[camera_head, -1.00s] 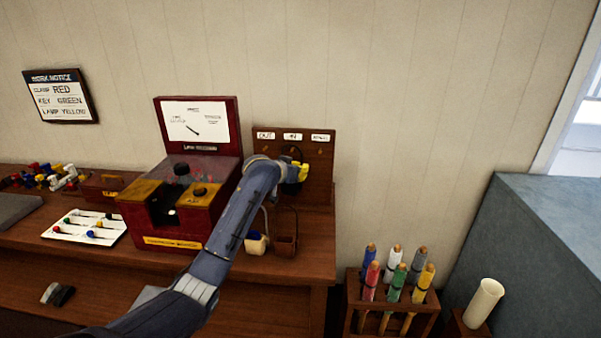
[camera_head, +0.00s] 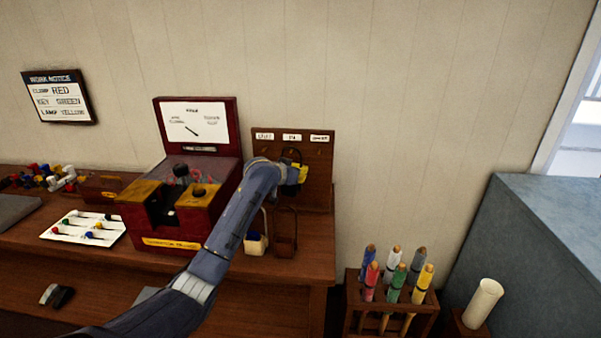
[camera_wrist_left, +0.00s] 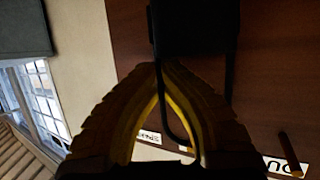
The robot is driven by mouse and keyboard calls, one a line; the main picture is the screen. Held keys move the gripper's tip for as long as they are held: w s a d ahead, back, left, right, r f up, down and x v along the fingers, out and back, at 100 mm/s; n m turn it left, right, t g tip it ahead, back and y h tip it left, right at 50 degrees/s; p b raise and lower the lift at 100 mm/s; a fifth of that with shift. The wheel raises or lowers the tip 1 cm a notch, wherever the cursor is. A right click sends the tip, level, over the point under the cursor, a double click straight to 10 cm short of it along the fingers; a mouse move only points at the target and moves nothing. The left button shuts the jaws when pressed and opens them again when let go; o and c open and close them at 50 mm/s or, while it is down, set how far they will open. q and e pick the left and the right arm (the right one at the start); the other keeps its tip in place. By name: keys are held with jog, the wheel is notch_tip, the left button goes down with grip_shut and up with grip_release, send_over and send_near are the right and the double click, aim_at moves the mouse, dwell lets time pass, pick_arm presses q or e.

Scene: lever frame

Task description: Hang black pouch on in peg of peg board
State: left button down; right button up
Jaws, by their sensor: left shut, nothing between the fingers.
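The peg board (camera_head: 322,180) stands against the wall behind my left arm, with three white labels along its top. My left gripper (camera_head: 302,172) is in front of its middle, under the middle label. In the left wrist view its yellow fingertips (camera_wrist_left: 160,80) are closed together with nothing held between them. The black pouch (camera_wrist_left: 195,25) is dark at the top of that view, close to the fingers, and its thin strap (camera_wrist_left: 232,70) loops past them. I cannot tell whether the strap hangs on a peg. One brown peg (camera_wrist_left: 290,152) shows beside a label.
A red box device (camera_head: 180,215) with an upright panel stands left of the board. A rack of coloured handles (camera_head: 390,300) stands at lower right. The wall right of the board is clear.

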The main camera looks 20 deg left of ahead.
pick_arm(q)
jog(key=c, duration=1.5)
grip_release()
